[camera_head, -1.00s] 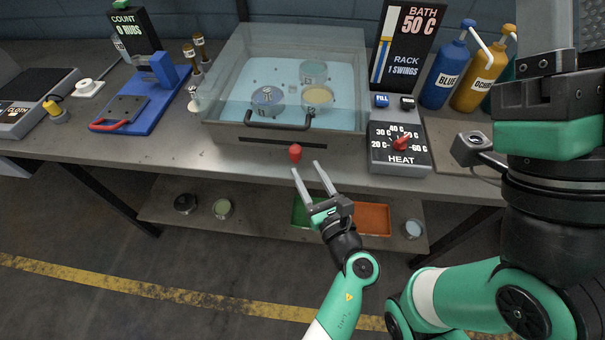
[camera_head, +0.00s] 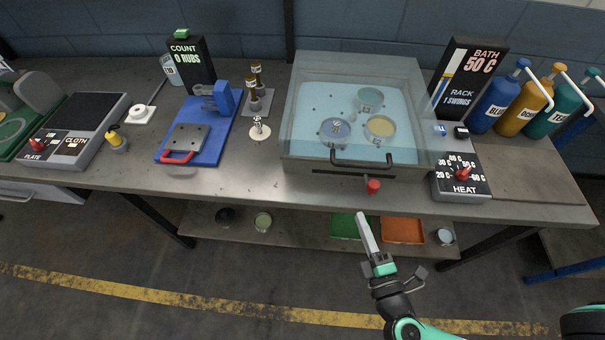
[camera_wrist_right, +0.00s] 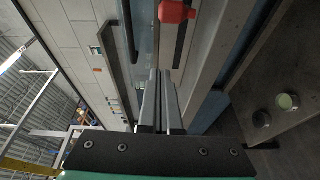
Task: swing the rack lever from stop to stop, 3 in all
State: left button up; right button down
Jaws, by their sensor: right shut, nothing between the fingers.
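The rack lever's red knob (camera_head: 373,186) sticks out from the front of the glass-walled bath (camera_head: 298,150), right of the middle of the dark slot (camera_head: 335,173). It also shows at the top of the right wrist view (camera_wrist_right: 176,12). My right gripper (camera_head: 362,217) is below and in front of the knob, apart from it, with its fingers together and empty. In the right wrist view its fingers (camera_wrist_right: 159,75) lie side by side. The bath display (camera_head: 465,78) reads 50 C and RACK 1 SWINGS. My left gripper is not in view.
A dark handle (camera_head: 360,163) crosses the bath front above the slot. The heat box (camera_head: 460,180) with a red dial stands right of the lever. Bottles (camera_head: 497,100) stand farther right. Green (camera_head: 348,226) and orange (camera_head: 402,230) trays are on the shelf below.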

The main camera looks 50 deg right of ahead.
jog(key=shift+n, duration=0.3)
jog(key=b+x, duration=0.3)
jog(key=x, duration=0.6)
jog(key=shift+d+r, duration=0.1)
jog(key=shift+d, duration=0.2)
jog(key=s+d, duration=0.2)
jog(key=shift+s+p, duration=0.35)
jog(key=shift+s, duration=0.05)
jog(key=shift+s+d, duration=0.15)
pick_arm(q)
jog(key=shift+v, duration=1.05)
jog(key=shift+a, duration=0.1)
